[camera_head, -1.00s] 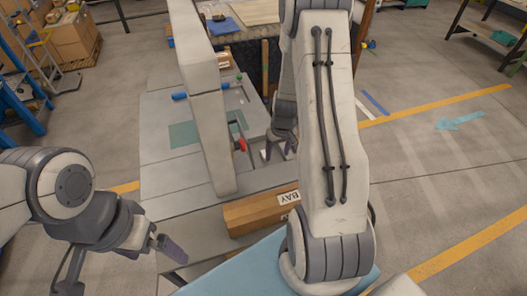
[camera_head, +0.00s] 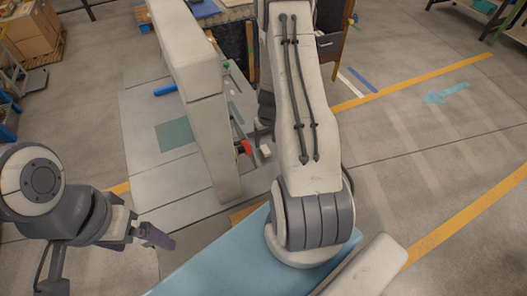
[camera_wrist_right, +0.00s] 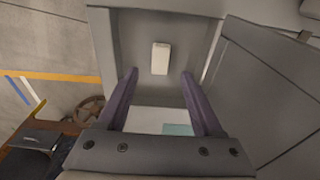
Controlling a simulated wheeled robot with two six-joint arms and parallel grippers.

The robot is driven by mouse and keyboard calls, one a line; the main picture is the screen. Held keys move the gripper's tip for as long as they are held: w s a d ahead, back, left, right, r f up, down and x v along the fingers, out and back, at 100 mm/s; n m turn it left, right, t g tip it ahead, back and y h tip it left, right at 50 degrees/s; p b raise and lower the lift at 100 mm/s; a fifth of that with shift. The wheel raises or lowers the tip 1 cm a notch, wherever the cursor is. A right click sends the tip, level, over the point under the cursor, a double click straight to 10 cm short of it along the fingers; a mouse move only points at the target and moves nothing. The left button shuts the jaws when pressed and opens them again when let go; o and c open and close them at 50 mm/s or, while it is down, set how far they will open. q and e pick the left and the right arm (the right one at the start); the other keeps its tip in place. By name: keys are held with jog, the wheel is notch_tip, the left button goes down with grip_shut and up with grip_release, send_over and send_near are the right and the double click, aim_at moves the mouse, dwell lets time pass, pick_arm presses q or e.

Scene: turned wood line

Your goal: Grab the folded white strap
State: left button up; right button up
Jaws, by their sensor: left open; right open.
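The folded white strap (camera_wrist_right: 161,58) shows in the right wrist view as a small pale block lying in a grey recess. A small white piece (camera_head: 265,151) beside my right arm in the head view looks like the same strap. My right gripper (camera_wrist_right: 159,76) is open, with its two purple fingers pointing toward the strap, one to each side in the picture. Nothing is between the fingers, and the gap to the strap is hard to judge. In the head view my right gripper is mostly hidden by my arm. My left gripper (camera_head: 150,237) hangs at the lower left, empty and open.
A grey bench (camera_head: 150,180) carries a green mat (camera_head: 174,136), a blue cylinder (camera_head: 166,89) and a red-ended part (camera_head: 244,147) close to the white piece. A light blue surface (camera_head: 215,268) lies in front. Open floor with yellow lines lies right.

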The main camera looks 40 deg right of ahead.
aim_at(265, 149)
jog(key=f, duration=0.1)
jog(key=f+b, duration=0.1)
jog(key=f, duration=0.1)
jog(key=f+b, duration=0.1)
jog(key=f, duration=0.1)
jog(key=shift+w+f, duration=0.15)
jog(key=shift+w, duration=0.1)
grip_shut()
